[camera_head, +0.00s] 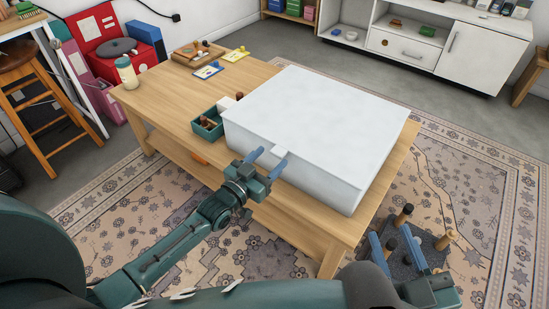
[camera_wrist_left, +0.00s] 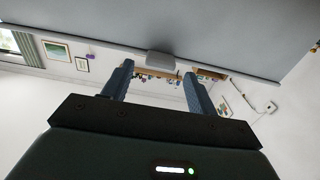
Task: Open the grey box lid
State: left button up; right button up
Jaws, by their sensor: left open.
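A large pale grey-white box (camera_head: 285,165) sits on the wooden table. Its flat lid (camera_head: 325,110) is down, with a small tab (camera_head: 281,151) on the near edge. My left gripper (camera_head: 266,158) is open and empty at the near side of the box, close to that tab. In the left wrist view the lid's grey surface (camera_wrist_left: 210,30) fills the top. The tab (camera_wrist_left: 162,59) shows just beyond and between the open fingers (camera_wrist_left: 157,78); I cannot tell whether they touch it. My right gripper (camera_head: 395,243) is open, low at the right, beyond the table's near edge.
A green tray (camera_head: 207,127) with small items stands left of the box. A jar (camera_head: 126,72), cards (camera_head: 208,70) and a wooden tray (camera_head: 185,55) lie further left and back on the table (camera_head: 160,98). A dark board with pegs (camera_head: 430,249) is by my right gripper.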

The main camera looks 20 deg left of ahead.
pick_arm(q)
jog(key=shift+x, duration=1.45)
grip_shut()
